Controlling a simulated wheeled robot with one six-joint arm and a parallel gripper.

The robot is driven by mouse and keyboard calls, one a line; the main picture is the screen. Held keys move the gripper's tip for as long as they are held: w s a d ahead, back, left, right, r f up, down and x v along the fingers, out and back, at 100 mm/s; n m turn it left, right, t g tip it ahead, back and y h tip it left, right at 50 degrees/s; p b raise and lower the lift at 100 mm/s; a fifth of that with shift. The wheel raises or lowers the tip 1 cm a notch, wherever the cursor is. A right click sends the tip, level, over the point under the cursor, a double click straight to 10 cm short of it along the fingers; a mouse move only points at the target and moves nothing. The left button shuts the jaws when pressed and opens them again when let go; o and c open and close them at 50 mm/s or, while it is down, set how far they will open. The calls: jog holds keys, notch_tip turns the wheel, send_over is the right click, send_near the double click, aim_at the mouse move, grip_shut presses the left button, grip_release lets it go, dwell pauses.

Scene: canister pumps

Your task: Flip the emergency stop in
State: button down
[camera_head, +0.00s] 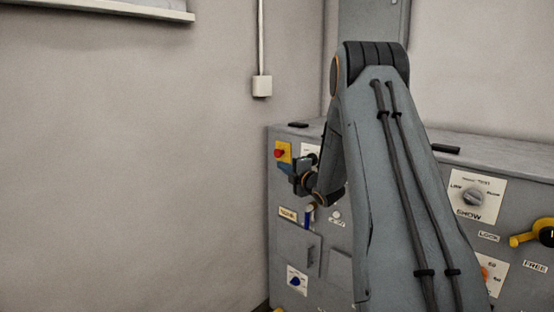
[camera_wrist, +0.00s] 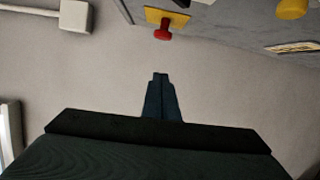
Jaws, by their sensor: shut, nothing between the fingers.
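The emergency stop is a red mushroom button (camera_head: 279,153) on a yellow plate (camera_head: 287,147) at the upper left of the grey cabinet front. In the wrist view the red button (camera_wrist: 163,29) stands out from its yellow plate (camera_wrist: 167,17) near the top edge. My gripper (camera_wrist: 160,76) is shut and empty, its tips pointing up the picture toward the button with a visible gap. In the head view my gripper (camera_head: 296,176) is small and dark, just below and right of the button, beside the cabinet front. The exact depth gap is unclear.
The cabinet (camera_head: 310,272) also carries a blue knob (camera_head: 295,281), a blue-handled switch (camera_head: 309,215), a rotary dial (camera_head: 474,196) and a yellow handle (camera_head: 533,233). A wall box (camera_head: 262,86) hangs left of it. Space before the left wall is clear. My arm hides part of the cabinet.

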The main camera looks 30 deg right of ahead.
jog(key=w+d+p, duration=0.3)
jog(key=w+p, duration=0.1)
jog(key=w, duration=0.7)
jog(key=shift+r, duration=0.15)
jog(key=shift+w+d+b, duration=0.4)
jog(key=shift+d+b, duration=0.45)
jog(key=shift+b, duration=0.25)
jog(key=shift+r, duration=0.1)
jog(key=shift+s+d, duration=0.1)
jog(key=b, duration=0.2)
send_near(279, 155)
jog(key=s+a, duration=0.1)
jog(key=a, duration=0.1)
jog(key=s+a, duration=0.1)
jog(key=a, duration=0.1)
jog(key=shift+s+a, duration=0.1)
jog(key=shift+s, duration=0.2)
